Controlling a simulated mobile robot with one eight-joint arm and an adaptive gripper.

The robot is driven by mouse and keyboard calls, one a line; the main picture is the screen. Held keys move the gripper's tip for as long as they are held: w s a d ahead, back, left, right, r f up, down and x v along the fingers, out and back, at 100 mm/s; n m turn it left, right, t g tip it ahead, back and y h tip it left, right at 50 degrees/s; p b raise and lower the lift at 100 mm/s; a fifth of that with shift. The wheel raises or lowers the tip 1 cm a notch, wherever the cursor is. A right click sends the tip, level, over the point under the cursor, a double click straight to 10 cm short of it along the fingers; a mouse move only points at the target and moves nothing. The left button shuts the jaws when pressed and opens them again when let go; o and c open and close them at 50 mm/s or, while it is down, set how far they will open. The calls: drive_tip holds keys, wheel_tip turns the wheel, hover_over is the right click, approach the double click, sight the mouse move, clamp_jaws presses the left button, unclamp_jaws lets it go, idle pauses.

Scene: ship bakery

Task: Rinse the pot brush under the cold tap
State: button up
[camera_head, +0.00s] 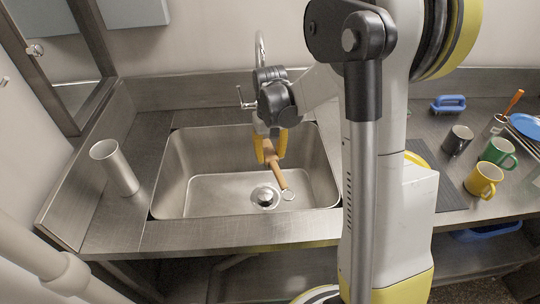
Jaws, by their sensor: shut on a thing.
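The pot brush (277,172) has a wooden handle that slants down over the sink, with a pale ring at its lower end. Its bristles cannot be made out. My gripper (269,152) is shut on the brush near the upper part of the handle, its yellow fingers either side, inside the outline of the steel sink (185,165). The tap (260,47) rises behind my gripper, and most of its spout is hidden by my arm. A small lever (243,99) shows to the left of my wrist. I cannot make out any running water.
A steel cup (115,168) stands on the left counter. On the right are a black mug (456,140), a green mug (497,152), a yellow mug (483,180) and a blue-handled scrubber (448,104). My arm hides the counter just right of the sink.

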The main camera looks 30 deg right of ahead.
drive_tip(key=shift+s, duration=4)
drive_tip(key=s+r+p, duration=0.3)
drive_tip(key=s+r, duration=0.1)
drive_tip(key=s, duration=0.1)
drive_tip(key=shift+a, duration=0.1)
